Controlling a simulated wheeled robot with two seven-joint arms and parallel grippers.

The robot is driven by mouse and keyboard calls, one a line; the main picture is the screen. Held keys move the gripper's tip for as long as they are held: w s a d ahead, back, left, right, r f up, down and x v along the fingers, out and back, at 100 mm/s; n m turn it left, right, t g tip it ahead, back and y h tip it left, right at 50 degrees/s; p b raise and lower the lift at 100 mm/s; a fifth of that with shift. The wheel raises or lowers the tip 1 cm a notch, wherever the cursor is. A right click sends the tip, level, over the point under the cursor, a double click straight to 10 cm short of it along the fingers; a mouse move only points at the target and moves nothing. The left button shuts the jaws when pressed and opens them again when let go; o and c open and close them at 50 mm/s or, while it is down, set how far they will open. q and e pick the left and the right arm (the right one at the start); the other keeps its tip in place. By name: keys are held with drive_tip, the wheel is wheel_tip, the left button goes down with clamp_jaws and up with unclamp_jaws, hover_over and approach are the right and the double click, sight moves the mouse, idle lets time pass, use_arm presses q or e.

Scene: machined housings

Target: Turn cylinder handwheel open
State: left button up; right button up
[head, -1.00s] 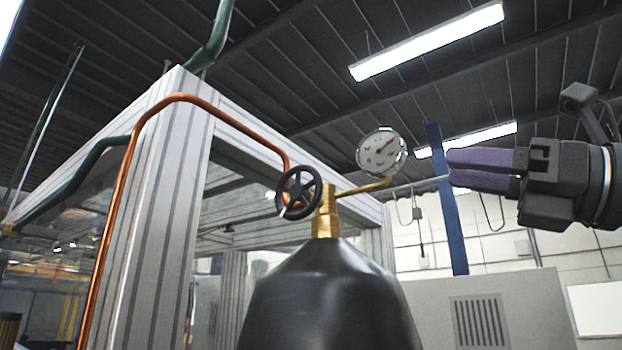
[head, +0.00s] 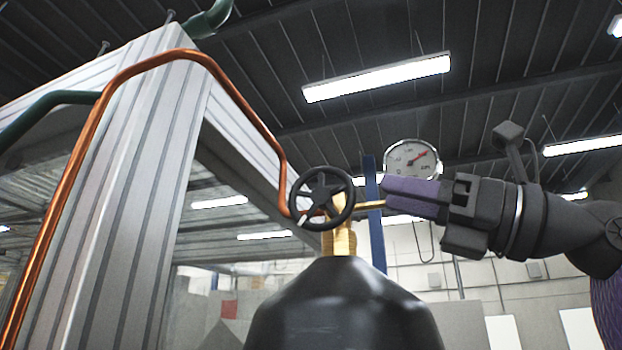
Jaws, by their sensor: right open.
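The black spoked handwheel (head: 321,198) sits on the brass valve (head: 339,238) at the top of the black cylinder (head: 340,310). A light mark shows on the lower left of its rim. My right gripper (head: 386,193) comes in from the right, open and empty, with purple fingers pointing left. In the picture its tips lie a short way right of the wheel's rim, in front of the brass gauge stem; the depth between tips and wheel is hard to tell. My left gripper is not in view.
A round pressure gauge (head: 412,160) stands just above my right fingers, partly hidden by them. A copper pipe (head: 110,90) bends down to the valve from the left. A grey profile frame (head: 130,190) fills the left side. A blue post (head: 375,240) stands behind.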

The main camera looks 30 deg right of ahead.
sight(344, 221)
drive_tip(key=p+x, duration=0.2)
drive_tip(key=x, duration=0.5)
drive_tip(key=shift+w+a+r+p, duration=0.2)
drive_tip(key=shift+r+p, duration=0.1)
drive_tip(key=shift+s+d, duration=0.2)
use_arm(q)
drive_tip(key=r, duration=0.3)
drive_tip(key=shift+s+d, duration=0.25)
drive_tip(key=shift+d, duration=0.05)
use_arm(e)
drive_tip(key=shift+w+a, duration=0.1)
drive_tip(key=shift+a, duration=0.05)
clamp_jaws()
